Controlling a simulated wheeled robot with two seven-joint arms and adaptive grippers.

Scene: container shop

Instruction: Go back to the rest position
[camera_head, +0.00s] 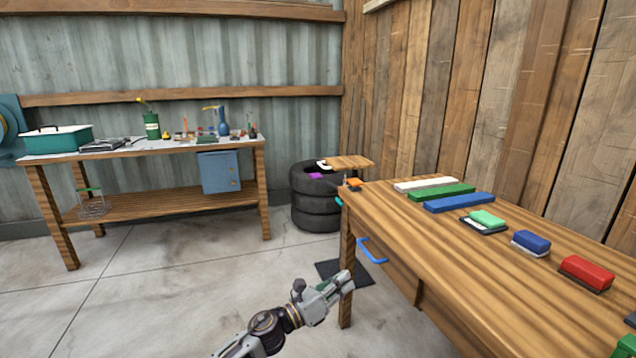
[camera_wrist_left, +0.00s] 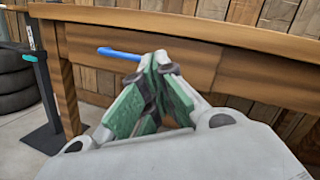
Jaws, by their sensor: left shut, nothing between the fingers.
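My left gripper (camera_head: 340,281) comes in from the bottom of the head view, in the air in front of the wooden workbench (camera_head: 480,252) on the right. Its fingers are closed together with nothing between them. In the left wrist view the gripper (camera_wrist_left: 155,58) shows its green-padded fingers meeting at the tips, in front of the bench's drawer front (camera_wrist_left: 250,75). A blue handle (camera_head: 371,250) on the bench's side is near the gripper in the head view; it also shows just behind the fingertips in the left wrist view (camera_wrist_left: 118,53). My right gripper is not in view.
On the bench lie white, green and blue bars (camera_head: 459,202), a green sponge-like block (camera_head: 487,218), a blue block (camera_head: 531,242) and a red block (camera_head: 587,272). Stacked tires (camera_head: 315,212) stand behind. A second table (camera_head: 150,150) is at the back left.

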